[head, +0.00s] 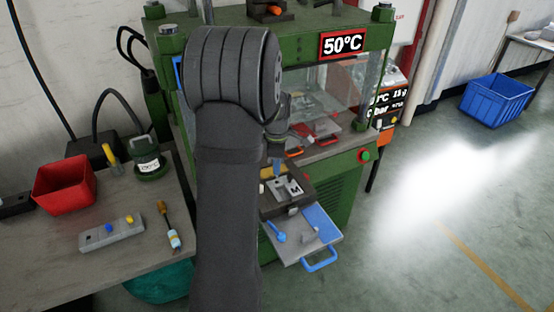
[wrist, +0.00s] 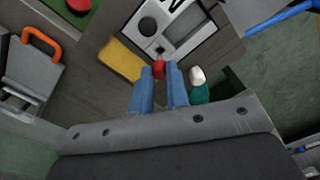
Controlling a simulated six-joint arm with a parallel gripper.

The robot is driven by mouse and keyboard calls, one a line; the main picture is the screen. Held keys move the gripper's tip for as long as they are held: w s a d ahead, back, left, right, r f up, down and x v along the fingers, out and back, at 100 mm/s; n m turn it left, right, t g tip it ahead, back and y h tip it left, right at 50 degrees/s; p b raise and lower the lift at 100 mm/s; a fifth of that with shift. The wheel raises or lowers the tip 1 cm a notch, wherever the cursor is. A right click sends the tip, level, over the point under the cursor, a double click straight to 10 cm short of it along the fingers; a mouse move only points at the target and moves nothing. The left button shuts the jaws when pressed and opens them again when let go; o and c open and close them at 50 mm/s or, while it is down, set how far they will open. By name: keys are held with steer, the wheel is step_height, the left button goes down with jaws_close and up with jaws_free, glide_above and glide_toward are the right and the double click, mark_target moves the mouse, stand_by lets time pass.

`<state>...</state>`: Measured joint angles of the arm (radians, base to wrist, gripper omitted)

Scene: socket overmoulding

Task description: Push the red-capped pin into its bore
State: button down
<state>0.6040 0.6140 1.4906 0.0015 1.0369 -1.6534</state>
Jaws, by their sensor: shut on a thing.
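The red-capped pin (wrist: 159,69) shows in the wrist view as a small red cap between the tips of my blue gripper fingers (wrist: 160,76). My gripper is shut on it. The grey mould plate (wrist: 194,44) lies just beyond the cap, with a large dark round opening and a small dark spot near the cap. The cap hides what is under it, and I cannot tell whether the pin's shank is in the bore. In the head view my gripper (head: 278,168) is just above the plate (head: 290,187), and I cannot make out the pin there.
A yellow block (wrist: 119,60) and a white-and-green item (wrist: 197,83) lie either side of the fingers. The green press (head: 335,180) stands behind the mould. A blue-handled tray (head: 322,237) is in front. The left table holds a red bin (head: 64,184) and a grey block (head: 108,236).

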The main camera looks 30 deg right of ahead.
steer(key=shift+f, duration=1.75)
steer(key=c, duration=1.3)
jaws_free()
step_height(320, 180, up, 17)
steer(key=shift+r, duration=0.2)
